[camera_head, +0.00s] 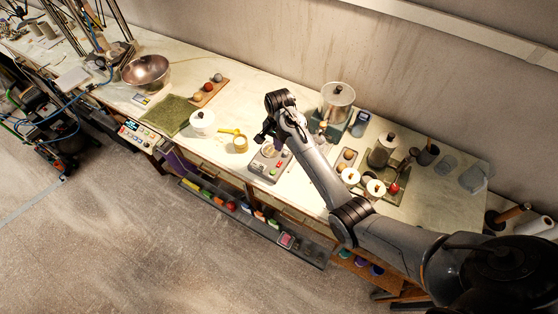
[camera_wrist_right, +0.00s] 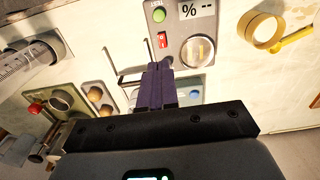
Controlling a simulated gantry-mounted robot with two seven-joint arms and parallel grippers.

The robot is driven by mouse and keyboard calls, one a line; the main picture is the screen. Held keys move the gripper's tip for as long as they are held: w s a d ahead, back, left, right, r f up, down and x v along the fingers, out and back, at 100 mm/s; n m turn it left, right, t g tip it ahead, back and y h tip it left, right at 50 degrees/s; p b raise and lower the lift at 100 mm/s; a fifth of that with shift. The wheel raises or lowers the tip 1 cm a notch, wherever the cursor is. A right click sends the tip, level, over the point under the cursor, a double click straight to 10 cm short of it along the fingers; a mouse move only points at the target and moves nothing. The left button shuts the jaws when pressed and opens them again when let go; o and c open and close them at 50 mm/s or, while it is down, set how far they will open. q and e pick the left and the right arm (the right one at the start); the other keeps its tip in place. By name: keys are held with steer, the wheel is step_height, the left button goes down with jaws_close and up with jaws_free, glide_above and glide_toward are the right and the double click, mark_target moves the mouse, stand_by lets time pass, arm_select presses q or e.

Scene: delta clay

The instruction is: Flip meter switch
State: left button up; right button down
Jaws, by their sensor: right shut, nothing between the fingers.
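The meter (camera_head: 258,172) is a grey box on the bench in the head view, partly behind my right gripper. In the right wrist view the meter (camera_wrist_right: 178,32) shows a display reading "% --", a green button (camera_wrist_right: 159,14) marked TEST, a small red switch (camera_wrist_right: 163,40) and a round clear-topped dial or cup (camera_wrist_right: 197,51). My right gripper (camera_head: 264,138) hangs over the meter in the head view. In the wrist view its purple fingers (camera_wrist_right: 167,66) are shut and empty, with the tips just below the red switch. I cannot tell if they touch the meter. My left gripper is not in view.
Jars on a tray (camera_head: 396,197) stand to the right. The bench's front edge is close to the meter.

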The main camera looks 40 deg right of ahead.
mark_target(279, 165)
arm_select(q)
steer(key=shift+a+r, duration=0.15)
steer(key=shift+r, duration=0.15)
arm_select(e)
step_height(279, 165, down, 11)
steer(key=shift+f, duration=0.1)
